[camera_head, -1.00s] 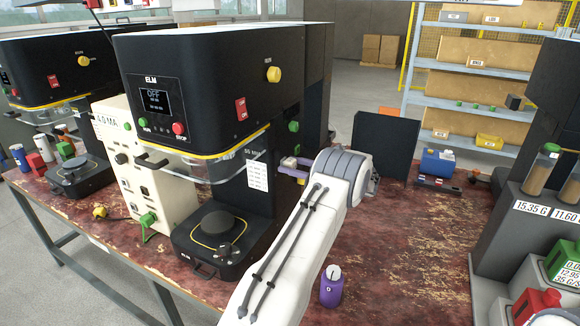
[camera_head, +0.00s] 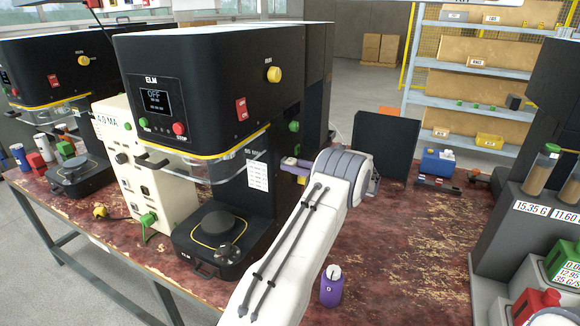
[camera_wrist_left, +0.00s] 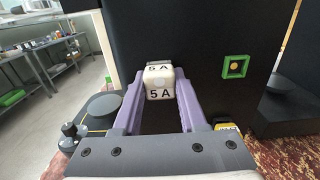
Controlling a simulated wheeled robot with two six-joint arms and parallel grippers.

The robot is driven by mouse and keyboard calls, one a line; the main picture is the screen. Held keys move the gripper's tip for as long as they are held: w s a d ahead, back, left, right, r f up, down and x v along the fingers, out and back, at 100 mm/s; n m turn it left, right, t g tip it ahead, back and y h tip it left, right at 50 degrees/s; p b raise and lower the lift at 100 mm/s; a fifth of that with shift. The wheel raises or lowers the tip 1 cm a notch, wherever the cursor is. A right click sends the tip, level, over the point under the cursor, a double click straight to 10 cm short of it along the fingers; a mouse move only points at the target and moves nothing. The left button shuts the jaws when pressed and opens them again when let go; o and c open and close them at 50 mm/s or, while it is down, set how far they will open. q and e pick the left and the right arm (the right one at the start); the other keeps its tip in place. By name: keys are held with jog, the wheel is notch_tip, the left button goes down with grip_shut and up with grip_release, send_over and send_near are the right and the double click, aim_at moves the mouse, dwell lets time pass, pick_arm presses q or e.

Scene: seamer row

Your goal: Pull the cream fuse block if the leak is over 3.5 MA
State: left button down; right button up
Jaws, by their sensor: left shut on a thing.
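The cream fuse block (camera_wrist_left: 159,83), marked 5 A, sits between the purple fingertips of my left gripper in the left wrist view. My left gripper (camera_head: 287,167) is shut on it at the right side of the black ELM seamer (camera_head: 215,75). The block is hidden in the head view. Behind it is a black surface; I cannot tell whether the block is still seated there. The cream tester (camera_head: 158,188), left of the seamer, reads 4.0 MA (camera_head: 107,119). The seamer's screen (camera_head: 154,100) reads OFF. My right gripper is not in view.
A purple bottle (camera_head: 331,288) stands on the worn red bench (camera_head: 400,255) beside my left arm. A black panel (camera_head: 385,147) and a blue container (camera_head: 438,163) stand farther back. Scales with jars are at the right. The bench middle is mostly clear.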

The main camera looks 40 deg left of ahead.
pick_arm(q)
jog(key=shift+v, duration=2.95)
